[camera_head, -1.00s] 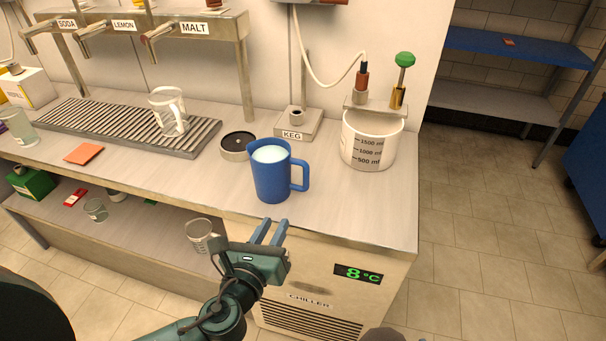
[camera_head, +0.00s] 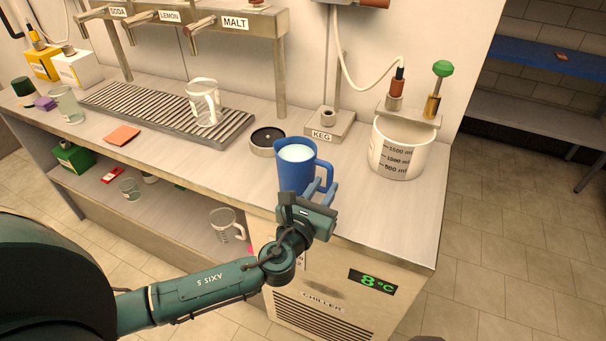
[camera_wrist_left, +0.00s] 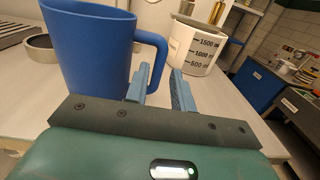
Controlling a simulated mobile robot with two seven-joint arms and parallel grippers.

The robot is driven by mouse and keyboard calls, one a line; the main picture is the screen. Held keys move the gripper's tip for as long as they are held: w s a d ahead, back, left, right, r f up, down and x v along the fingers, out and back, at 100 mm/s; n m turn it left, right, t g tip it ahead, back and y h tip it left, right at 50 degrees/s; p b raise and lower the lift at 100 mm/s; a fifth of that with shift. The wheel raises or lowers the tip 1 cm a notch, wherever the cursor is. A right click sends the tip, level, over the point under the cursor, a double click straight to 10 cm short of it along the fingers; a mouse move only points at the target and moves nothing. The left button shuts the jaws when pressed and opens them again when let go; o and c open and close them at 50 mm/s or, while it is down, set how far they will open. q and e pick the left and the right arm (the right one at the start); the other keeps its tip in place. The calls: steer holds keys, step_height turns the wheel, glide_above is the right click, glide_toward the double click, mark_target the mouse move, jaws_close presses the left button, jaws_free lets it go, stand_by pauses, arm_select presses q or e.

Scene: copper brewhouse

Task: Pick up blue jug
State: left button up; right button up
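The blue jug (camera_head: 294,170) stands upright on the counter above the chiller, with pale liquid inside and its handle on the right. My left gripper (camera_head: 319,188) is at the jug's handle side, just in front of it. In the left wrist view the jug (camera_wrist_left: 88,50) is at the left, and the open fingers of the left gripper (camera_wrist_left: 160,88) point forward with a gap between them. The handle's lower part is close to the left finger; I cannot tell whether they touch. My right gripper is not in view.
A white measuring bucket (camera_head: 398,152) stands right of the jug. A round black-topped coaster (camera_head: 266,141) and the KEG post (camera_head: 328,125) are behind it. A drip tray (camera_head: 150,118) with a glass mug (camera_head: 204,102) lies left. The counter's front right is clear.

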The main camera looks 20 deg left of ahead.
mark_target(328, 178)
arm_select(q)
steer(key=w, duration=0.4)
steer(key=shift+w+d+f, duration=0.1)
steer(key=shift+w+f, duration=0.05)
steer(key=shift+w, duration=0.1)
steer(key=shift+c, duration=0.4)
jaws_close()
steer(key=shift+r, duration=0.3)
